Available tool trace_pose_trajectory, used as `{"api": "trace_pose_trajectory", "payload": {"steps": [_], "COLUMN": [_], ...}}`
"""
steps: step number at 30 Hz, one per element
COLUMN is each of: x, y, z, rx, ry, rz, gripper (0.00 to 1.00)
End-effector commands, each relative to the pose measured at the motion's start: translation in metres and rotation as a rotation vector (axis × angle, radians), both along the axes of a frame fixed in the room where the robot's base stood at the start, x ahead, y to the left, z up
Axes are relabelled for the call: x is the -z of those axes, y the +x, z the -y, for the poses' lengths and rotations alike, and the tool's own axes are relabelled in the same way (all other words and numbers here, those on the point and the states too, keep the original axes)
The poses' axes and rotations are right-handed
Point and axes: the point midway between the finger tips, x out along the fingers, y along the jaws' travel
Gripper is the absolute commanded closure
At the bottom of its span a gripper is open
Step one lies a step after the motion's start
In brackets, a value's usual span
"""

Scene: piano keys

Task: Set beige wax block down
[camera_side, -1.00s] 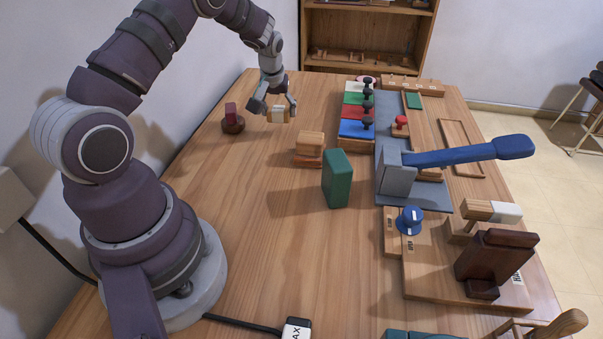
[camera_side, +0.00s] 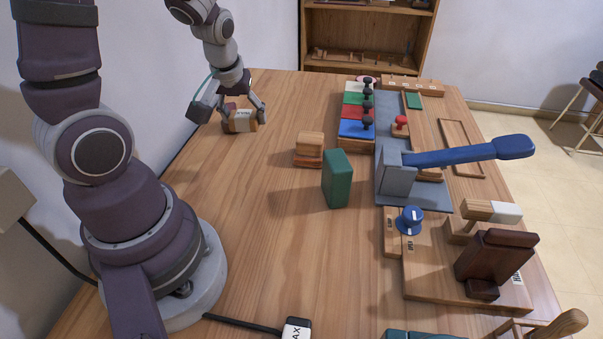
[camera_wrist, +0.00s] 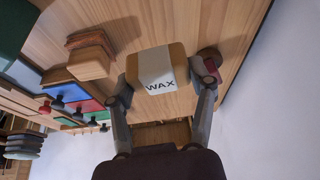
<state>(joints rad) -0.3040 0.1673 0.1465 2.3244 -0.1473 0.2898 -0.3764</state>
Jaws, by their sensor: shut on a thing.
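The beige wax block (camera_side: 241,121) is a tan block with a white band. In the wrist view the band on the wax block (camera_wrist: 158,70) reads "WAX". My gripper (camera_side: 230,114) is shut on it near the far left edge of the table, and its two fingers flank the block in the wrist view (camera_wrist: 164,88). In the side view the block hides most of a dark red object behind it. That object (camera_wrist: 210,62) shows beside the right finger in the wrist view. I cannot tell whether the block touches the table or that object.
A stacked wooden block (camera_side: 309,148) and an upright green block (camera_side: 336,179) stand mid-table. Coloured panels with dark knobs (camera_side: 357,128), a blue-handled lever (camera_side: 465,152) and a dark brown wooden piece (camera_side: 494,260) are to the right. The table's front middle (camera_side: 270,235) is clear.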

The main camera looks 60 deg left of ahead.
Motion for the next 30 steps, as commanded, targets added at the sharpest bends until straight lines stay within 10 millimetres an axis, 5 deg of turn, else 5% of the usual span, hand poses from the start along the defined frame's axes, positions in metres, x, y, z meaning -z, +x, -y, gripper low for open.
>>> {"api": "trace_pose_trajectory", "payload": {"steps": [6,14,22,30], "x": [-0.032,-0.030,-0.029,-0.029], "y": [0.001,0.024,0.048,0.044], "z": [0.000,0.041,0.120,0.214], "rx": [0.000,0.275,0.746,1.283], "ry": [0.001,-0.006,-0.008,-0.005], "rz": [0.005,-0.014,-0.025,-0.021], "gripper": [0.80,0.80,0.80,0.80]}}
